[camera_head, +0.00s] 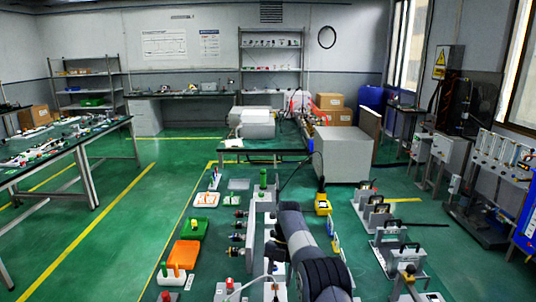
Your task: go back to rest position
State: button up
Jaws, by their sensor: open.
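A thick dark grey arm segment (297,232) with a black ribbed part (326,277) stands at the bottom centre and looks like my own arm. It points away from the camera, over a row of equipment. I cannot make out gripper fingers or anything held at its far end. The arm hides part of the equipment and floor behind it.
Left of the arm lie an orange tray (185,253), a green bin (193,229) and a white tray (206,199). A yellow device (322,204) and several black-handled grey units (391,238) stand right. A large grey box (343,153) is ahead. Green floor (110,235) is open left.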

aim_at(277, 296)
jog(key=shift+b+x, duration=2.75)
jog(key=shift+b, duration=0.2)
jog(key=shift+w+r, duration=0.1)
jog(key=p+v, duration=0.4)
jog(key=p, duration=0.1)
jog(key=shift+r, duration=0.1)
jog(key=a+p+v, duration=0.1)
jog(key=p+v, duration=0.4)
jog(key=p, duration=0.4)
jog(key=b+x, duration=0.3)
jog(key=b, duration=0.2)
jog(key=b+x, duration=0.4)
jog(key=b, duration=0.1)
jog(key=d+b+x, duration=0.1)
jog(key=b+x, duration=0.2)
jog(key=b, duration=0.2)
jog(key=shift+f, duration=0.4)
jog(key=m+b, duration=0.1)
jog(key=m, duration=0.1)
jog(key=m+t+y+b, duration=0.1)
jog(key=m+b, duration=0.1)
jog(key=shift+d+r, duration=0.1)
jog(key=shift+d, duration=0.15)
jog(key=shift+s+r+m+t+y+b, duration=0.1)
jog(key=shift+m+t+y+b, duration=0.2)
jog(key=shift+m, duration=0.55)
jog(key=shift+s+m+t+y+b, duration=0.2)
jog(key=shift+m+b, duration=0.2)
jog(key=shift+m, duration=0.45)
jog(key=shift+d, duration=0.1)
